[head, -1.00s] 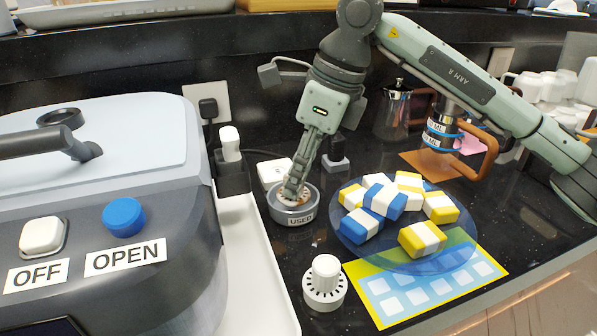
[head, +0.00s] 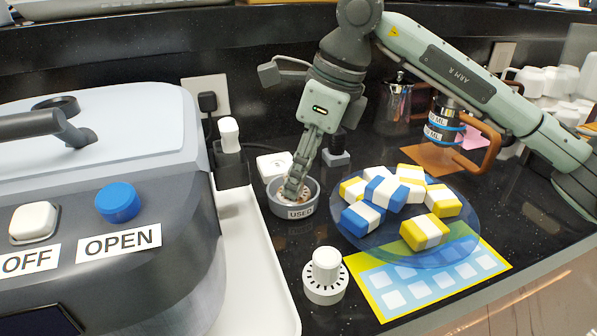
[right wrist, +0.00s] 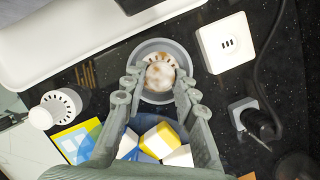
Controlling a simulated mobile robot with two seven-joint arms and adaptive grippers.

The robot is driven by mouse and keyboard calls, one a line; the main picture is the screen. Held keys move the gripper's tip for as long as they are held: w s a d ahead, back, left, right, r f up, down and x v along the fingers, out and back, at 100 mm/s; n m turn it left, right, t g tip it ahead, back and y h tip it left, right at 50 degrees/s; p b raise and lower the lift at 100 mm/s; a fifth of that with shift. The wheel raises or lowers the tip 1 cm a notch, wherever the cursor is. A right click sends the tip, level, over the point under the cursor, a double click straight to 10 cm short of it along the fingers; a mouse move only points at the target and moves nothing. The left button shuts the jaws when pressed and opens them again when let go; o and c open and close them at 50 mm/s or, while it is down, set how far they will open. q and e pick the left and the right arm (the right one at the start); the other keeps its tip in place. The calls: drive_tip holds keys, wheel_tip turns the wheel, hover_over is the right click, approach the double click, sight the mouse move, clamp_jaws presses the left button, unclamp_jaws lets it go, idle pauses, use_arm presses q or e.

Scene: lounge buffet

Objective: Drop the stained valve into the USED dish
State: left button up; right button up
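The stained valve (right wrist: 159,74), white with brown marks, sits inside the round grey USED dish (head: 299,212); the dish also shows in the right wrist view (right wrist: 152,46). In the head view the fingers largely cover the valve. My right gripper (right wrist: 161,78) points down into the dish, its fingertips apart on either side of the valve's knob with what looks like a small gap. A clean white valve (head: 325,272) stands on the counter in front of the dish; it also shows in the right wrist view (right wrist: 60,107). My left gripper is not in view.
A blue plate (head: 372,243) of blue, yellow and white blocks lies right of the dish, by a yellow-blue card (head: 378,305). A white tray (head: 262,290) and grey machine (head: 190,215) stand left. A white socket (right wrist: 225,42) sits close behind the dish.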

drive_tip(key=o, duration=0.4)
drive_tip(key=v, duration=1.2)
drive_tip(key=shift+r, duration=0.1)
